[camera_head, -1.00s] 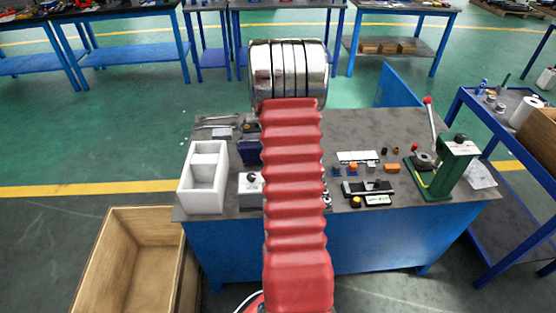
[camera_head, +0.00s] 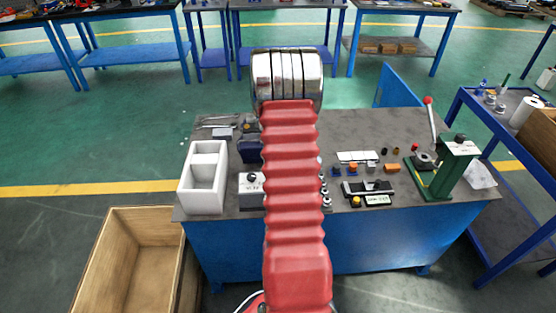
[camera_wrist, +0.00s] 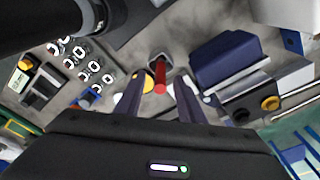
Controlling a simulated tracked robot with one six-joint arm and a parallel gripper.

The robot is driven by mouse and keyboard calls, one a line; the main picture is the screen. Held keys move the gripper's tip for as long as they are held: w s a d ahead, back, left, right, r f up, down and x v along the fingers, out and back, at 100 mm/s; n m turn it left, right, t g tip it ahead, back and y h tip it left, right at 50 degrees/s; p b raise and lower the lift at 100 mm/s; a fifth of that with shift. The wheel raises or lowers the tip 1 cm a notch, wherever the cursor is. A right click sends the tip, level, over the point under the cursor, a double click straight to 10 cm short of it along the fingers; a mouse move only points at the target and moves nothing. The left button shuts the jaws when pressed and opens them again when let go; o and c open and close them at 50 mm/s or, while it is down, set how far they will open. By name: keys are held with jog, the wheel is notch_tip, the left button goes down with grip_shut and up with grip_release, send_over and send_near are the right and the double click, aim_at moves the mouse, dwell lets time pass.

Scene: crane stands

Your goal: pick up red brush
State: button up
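The red brush (camera_wrist: 160,75) shows in the wrist view as a red handle with a dark end, near the upper middle. It seems to be on the grey table top (camera_wrist: 180,38). My gripper (camera_wrist: 155,88) is open, with its two dark fingers apart on either side of the red handle's lower end. I cannot tell how high the fingers are above the table or whether they touch the brush. In the head view my red arm hides the brush and the gripper.
A dark blue block (camera_wrist: 228,60) lies close right of the fingers. Several metal rings (camera_wrist: 85,65) stand to the left. A white divided box (camera_head: 203,178), a green lever press (camera_head: 444,168) and small parts are on the table. A wooden crate (camera_head: 128,262) is on the floor.

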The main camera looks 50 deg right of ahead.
dwell(0.4)
grip_shut()
